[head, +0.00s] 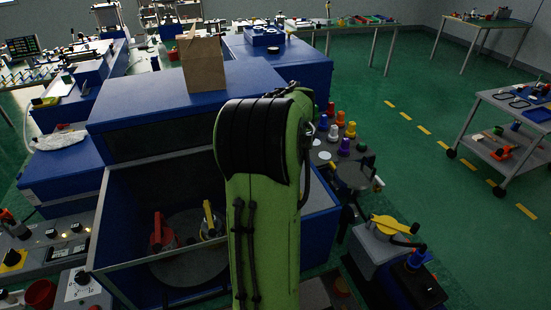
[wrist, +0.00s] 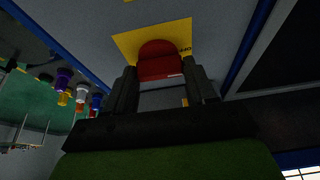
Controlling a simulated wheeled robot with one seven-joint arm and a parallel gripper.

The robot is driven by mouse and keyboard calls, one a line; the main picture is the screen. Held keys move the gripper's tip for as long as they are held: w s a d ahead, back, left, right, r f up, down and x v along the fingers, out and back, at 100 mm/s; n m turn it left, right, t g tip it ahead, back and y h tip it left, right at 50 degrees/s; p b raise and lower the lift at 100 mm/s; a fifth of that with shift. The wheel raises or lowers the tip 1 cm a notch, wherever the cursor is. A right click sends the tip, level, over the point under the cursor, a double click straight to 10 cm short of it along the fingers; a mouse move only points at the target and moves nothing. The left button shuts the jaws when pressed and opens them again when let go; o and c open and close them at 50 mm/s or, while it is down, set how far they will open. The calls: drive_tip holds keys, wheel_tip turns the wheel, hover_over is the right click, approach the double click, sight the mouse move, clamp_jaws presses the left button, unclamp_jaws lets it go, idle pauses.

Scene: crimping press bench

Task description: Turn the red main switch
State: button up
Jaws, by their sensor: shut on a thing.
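The red main switch (wrist: 160,62) is a rounded red knob on a yellow plate (wrist: 181,34), set on a grey panel. It shows in the upper middle of the wrist view. My gripper (wrist: 162,80) has its two dark fingers on either side of the knob and is shut on it. In the head view my green arm hides the switch and the gripper.
A blue machine with an open-fronted box (head: 150,170) stands left of my arm. A paper bag (head: 203,63) sits on top. Several coloured knobs (head: 334,133) stand on the right side. A yellow-handled device (head: 395,225) is at the lower right. A cart (head: 510,120) stands farther right on open green floor.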

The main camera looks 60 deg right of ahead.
drive_tip(key=shift+n, duration=0.3)
drive_tip(key=o, duration=1)
drive_tip(key=shift+o, duration=0.2)
drive_tip(key=p+v, duration=0.3)
drive_tip(key=v, duration=1.2)
drive_tip(key=shift+s+r, duration=0.25)
drive_tip(key=shift+r, duration=0.1)
